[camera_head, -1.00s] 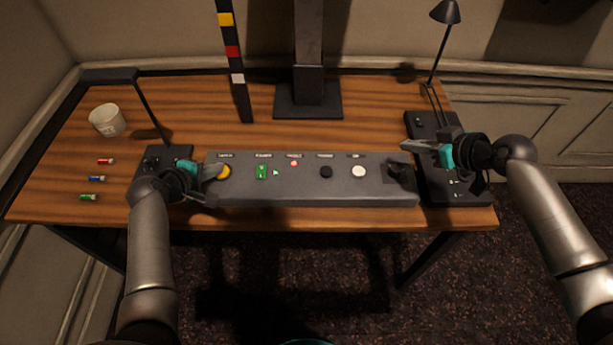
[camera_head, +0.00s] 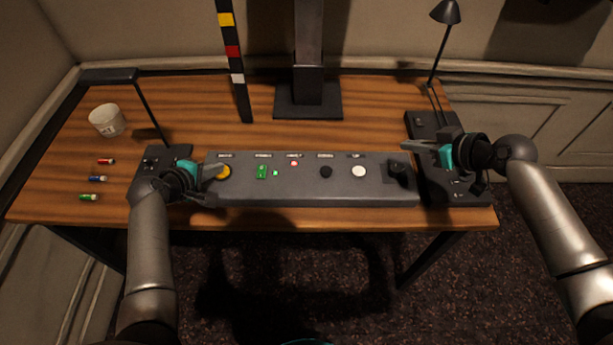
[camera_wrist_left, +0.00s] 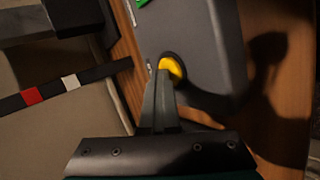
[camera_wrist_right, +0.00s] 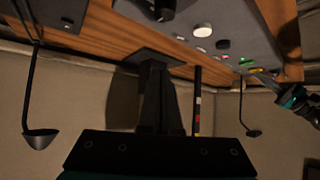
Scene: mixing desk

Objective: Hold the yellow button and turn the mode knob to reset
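The yellow button (camera_head: 223,172) is at the left end of the grey panel (camera_head: 310,191); it also shows in the left wrist view (camera_wrist_left: 173,66). My left gripper (camera_head: 217,169) is shut, its fingertips at the button and apparently touching it, covering part of it. How far the button is pressed cannot be told. The black mode knob (camera_head: 398,173) is at the panel's right end; a dark knob shows at the top of the right wrist view (camera_wrist_right: 158,8). My right gripper (camera_head: 406,146) appears shut and empty, its tips above and behind the knob, apart from it.
Between them are a green switch (camera_head: 261,172), a black knob (camera_head: 325,171) and a white button (camera_head: 358,171). Dark boxes flank the panel. A white cup (camera_head: 107,120), small coloured cylinders, a monitor stand (camera_head: 308,101) and a lamp (camera_head: 445,12) stand around. Bare wood lies behind the panel.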

